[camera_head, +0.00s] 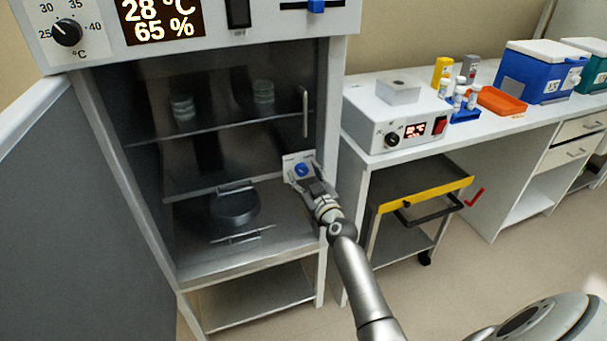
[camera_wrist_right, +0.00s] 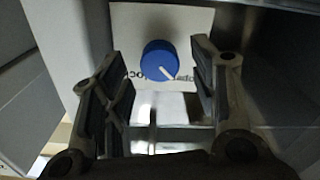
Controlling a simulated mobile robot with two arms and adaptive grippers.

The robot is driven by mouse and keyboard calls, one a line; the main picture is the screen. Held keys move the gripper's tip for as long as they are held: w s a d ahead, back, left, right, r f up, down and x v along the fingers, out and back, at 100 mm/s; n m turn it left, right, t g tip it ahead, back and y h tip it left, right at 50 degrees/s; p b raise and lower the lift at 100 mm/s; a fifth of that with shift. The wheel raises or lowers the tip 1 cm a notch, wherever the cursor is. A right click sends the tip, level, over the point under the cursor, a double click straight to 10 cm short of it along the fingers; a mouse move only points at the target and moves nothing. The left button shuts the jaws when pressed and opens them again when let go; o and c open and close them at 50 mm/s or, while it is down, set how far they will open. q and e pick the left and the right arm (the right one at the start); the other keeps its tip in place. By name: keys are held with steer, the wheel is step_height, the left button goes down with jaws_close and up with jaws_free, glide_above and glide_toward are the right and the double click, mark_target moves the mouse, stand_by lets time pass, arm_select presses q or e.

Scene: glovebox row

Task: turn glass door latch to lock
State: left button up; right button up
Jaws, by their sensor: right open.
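The glass door latch is a blue round knob (camera_head: 301,170) on a white labelled plate (camera_head: 290,161) at the right front of the incubator cabinet. In the right wrist view the blue knob (camera_wrist_right: 160,60) has a white pointer mark aimed toward the lower right, with partly hidden lettering beside it. My right gripper (camera_head: 307,184) is at the plate, just below and in front of the knob. In the wrist view its two fingers (camera_wrist_right: 158,95) are spread on either side of the knob, and I see no contact. My left gripper is not in view.
The glass door (camera_head: 215,100) with its vertical handle (camera_head: 305,112) covers the shelves. A grey outer door (camera_head: 75,190) stands open at left. At right are a bench with a heater box (camera_head: 385,125) and a cart with a yellow edge (camera_head: 425,195).

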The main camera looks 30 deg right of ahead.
steer(key=shift+w+d, duration=0.15)
steer(key=shift+w, duration=0.85)
steer(key=c, duration=1)
